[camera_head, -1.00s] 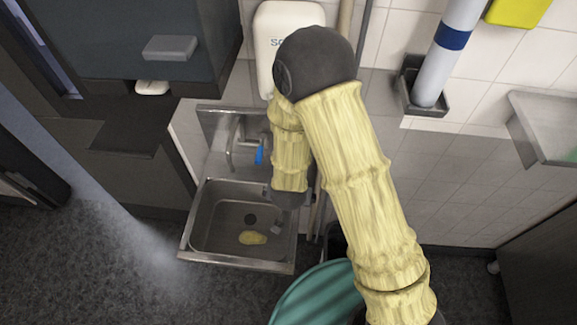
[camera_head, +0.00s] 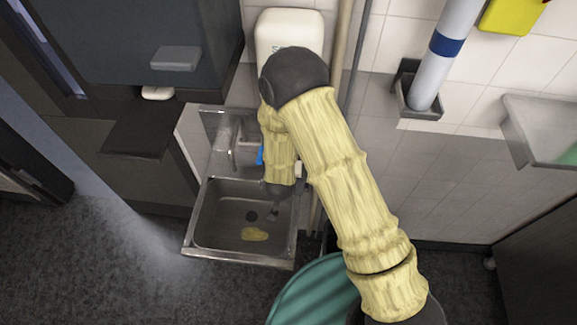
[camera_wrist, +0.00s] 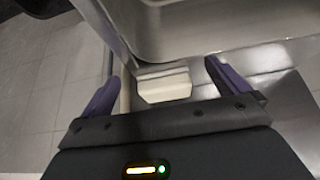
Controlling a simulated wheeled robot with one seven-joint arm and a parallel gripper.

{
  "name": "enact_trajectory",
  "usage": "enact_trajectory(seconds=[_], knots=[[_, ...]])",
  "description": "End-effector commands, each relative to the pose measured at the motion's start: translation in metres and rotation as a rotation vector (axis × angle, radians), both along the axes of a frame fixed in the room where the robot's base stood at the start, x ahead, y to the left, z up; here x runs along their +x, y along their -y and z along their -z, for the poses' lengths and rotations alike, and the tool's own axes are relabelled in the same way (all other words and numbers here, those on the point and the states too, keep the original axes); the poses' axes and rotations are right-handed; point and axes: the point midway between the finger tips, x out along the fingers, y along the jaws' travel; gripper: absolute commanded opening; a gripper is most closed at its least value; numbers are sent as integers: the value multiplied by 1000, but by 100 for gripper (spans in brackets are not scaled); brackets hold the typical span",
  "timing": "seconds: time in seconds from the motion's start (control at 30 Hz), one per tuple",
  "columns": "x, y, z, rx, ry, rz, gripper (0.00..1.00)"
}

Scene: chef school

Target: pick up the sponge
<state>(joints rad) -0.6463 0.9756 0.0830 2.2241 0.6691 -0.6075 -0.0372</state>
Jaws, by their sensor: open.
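A pale cream block (camera_wrist: 164,84), which looks like the sponge, lies at the outside edge of the sink in the wrist view. My gripper (camera_wrist: 161,71) is open, with its two purple fingers spread on either side of the block's outline. I see no contact, and the remaining gap is hard to judge. A small whitish piece (camera_head: 299,170) beside my wrist at the sink's back right in the head view may be the same block. My arm hides much of that area. A flat yellow item (camera_head: 255,234) lies on the sink floor; I cannot tell what it is.
The metal sink (camera_head: 235,257) has raised walls, and its rim is close to my fingers in the wrist view. A tap (camera_head: 235,155) and a tiled wall stand behind it. A green bin (camera_head: 312,292) is at the front right. Open floor lies to the left.

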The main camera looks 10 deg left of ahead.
Motion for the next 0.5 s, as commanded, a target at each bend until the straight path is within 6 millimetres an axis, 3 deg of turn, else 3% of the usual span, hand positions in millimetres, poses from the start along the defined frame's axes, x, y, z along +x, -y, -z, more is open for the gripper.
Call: enact_trajectory(seconds=[0.1, 0.5], knots=[[12, 1, -1, -1, 0, 3, 100], [17, 1, -1, 0, 1, 4, 100]])
